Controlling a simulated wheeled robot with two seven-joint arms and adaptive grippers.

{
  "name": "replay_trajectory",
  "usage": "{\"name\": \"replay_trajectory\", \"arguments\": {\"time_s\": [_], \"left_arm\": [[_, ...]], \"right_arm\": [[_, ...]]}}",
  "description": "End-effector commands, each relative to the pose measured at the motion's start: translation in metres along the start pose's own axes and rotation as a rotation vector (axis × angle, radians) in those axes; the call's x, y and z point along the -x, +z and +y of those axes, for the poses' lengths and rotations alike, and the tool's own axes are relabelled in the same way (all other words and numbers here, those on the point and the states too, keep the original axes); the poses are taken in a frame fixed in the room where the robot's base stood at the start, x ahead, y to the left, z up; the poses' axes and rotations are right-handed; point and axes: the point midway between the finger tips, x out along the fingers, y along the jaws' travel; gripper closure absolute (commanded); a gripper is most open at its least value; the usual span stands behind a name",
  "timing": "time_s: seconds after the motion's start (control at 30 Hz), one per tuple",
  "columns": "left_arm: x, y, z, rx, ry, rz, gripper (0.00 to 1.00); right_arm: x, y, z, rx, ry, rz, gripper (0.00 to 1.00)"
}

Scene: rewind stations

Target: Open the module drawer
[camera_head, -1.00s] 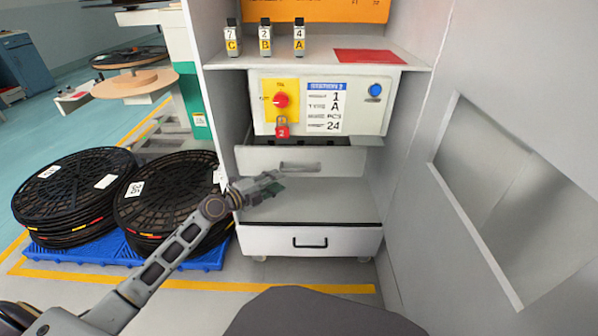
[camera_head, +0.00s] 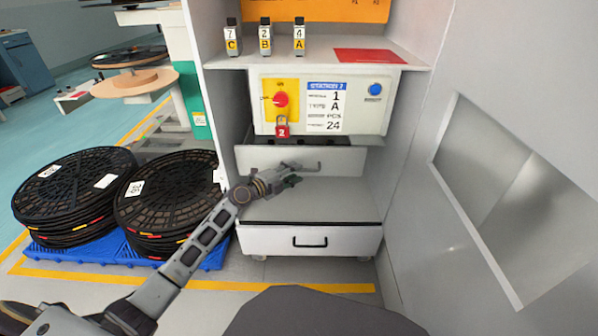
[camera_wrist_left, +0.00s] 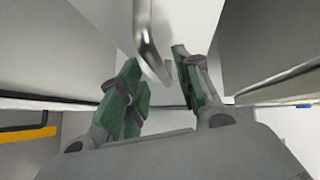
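The upper drawer (camera_head: 345,159) has a plain grey front under the control box. Dark shapes show in the gap above its top edge. Its silver bar handle (camera_wrist_left: 146,35) shows in the left wrist view; my gripper mostly covers it in the head view. My left gripper (camera_head: 302,171) is in front of this drawer. In the left wrist view its green-padded fingers (camera_wrist_left: 158,72) are spread apart, with the lower end of the handle between or just ahead of their tips. I see no firm grip on it. My right gripper is not in view.
A lower drawer (camera_head: 340,240) with a black handle stands below a grey surface. The control box (camera_head: 361,101) carries a red padlock (camera_head: 282,131). Several numbered blocks (camera_head: 265,40) stand on the shelf above. Black reels (camera_head: 170,195) sit on a blue pallet at left. A cabinet wall bounds the right.

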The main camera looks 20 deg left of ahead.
Motion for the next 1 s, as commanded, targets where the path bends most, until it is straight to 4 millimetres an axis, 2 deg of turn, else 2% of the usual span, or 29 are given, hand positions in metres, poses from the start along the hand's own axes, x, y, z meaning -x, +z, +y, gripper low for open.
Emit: {"name": "replay_trajectory", "arguments": {"time_s": [0.33,0.77,0.8,1.0], "left_arm": [[-0.026,0.0,0.0,0.001,0.0,0.001,0.66],[-0.03,0.0,0.0,-0.001,0.001,0.001,0.66],[-0.03,0.0,0.0,-0.001,0.001,0.001,0.68],[-0.03,0.0,0.0,-0.001,0.0,0.001,0.93]], "right_arm": [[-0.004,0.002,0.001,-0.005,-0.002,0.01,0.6],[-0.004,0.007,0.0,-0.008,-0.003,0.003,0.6],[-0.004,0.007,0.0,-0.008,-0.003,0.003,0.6],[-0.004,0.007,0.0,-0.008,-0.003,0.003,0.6]]}}
